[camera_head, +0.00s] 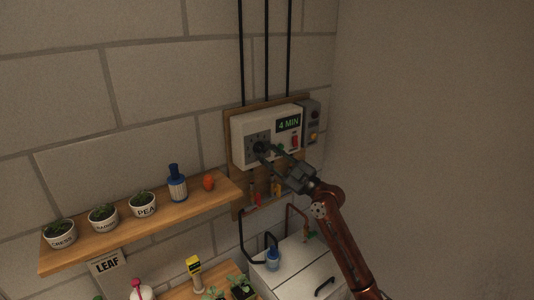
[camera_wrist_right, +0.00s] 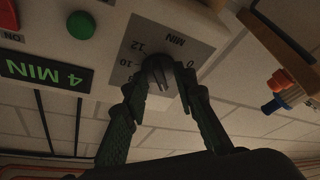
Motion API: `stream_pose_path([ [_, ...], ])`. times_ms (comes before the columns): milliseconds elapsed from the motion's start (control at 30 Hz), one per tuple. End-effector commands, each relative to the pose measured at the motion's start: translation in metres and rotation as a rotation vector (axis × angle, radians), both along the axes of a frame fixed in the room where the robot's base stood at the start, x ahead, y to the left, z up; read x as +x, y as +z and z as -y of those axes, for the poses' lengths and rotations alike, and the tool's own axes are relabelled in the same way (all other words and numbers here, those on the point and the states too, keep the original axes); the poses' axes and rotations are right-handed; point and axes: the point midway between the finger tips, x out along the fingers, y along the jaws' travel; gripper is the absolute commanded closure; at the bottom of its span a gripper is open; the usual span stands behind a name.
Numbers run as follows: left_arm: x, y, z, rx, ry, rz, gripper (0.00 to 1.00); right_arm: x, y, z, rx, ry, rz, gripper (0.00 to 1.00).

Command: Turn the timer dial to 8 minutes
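The white timer box (camera_head: 238,134) hangs on a wooden board on the wall. Its display (camera_head: 289,123) reads 4 MIN in green; it also shows upside down in the right wrist view (camera_wrist_right: 45,71). In the head view the right gripper (camera_head: 268,150) reaches the dial from the lower right. My left gripper is out of view.
A red button (camera_head: 295,141) and a green button (camera_wrist_right: 81,25) are on the box. A grey switch box (camera_head: 313,115) is at its right. A wooden shelf (camera_head: 75,257) with pots, a blue bottle (camera_head: 177,185) and an orange item (camera_head: 208,183) runs lower left.

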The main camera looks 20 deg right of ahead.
Motion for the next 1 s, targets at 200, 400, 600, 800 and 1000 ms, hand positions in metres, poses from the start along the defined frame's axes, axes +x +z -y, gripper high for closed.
stream_pose_path([
  [200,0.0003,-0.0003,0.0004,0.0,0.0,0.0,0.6,-0.0005,-0.0002,0.0012,0.0,-0.002,0.0,0.77],
  [400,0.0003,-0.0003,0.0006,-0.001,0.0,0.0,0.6,-0.0007,-0.0001,0.0019,0.0,-0.002,0.001,0.91],
  [600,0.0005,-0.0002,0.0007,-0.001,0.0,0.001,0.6,-0.0009,0.0,0.002,0.0,-0.002,0.001,1.0],
  [800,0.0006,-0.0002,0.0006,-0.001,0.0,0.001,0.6,-0.0008,-0.0001,0.0021,0.0,-0.002,0.001,1.0],
  [1000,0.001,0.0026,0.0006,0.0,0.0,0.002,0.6,-0.0011,0.0004,0.0017,0.018,-0.002,-0.006,1.0],
])
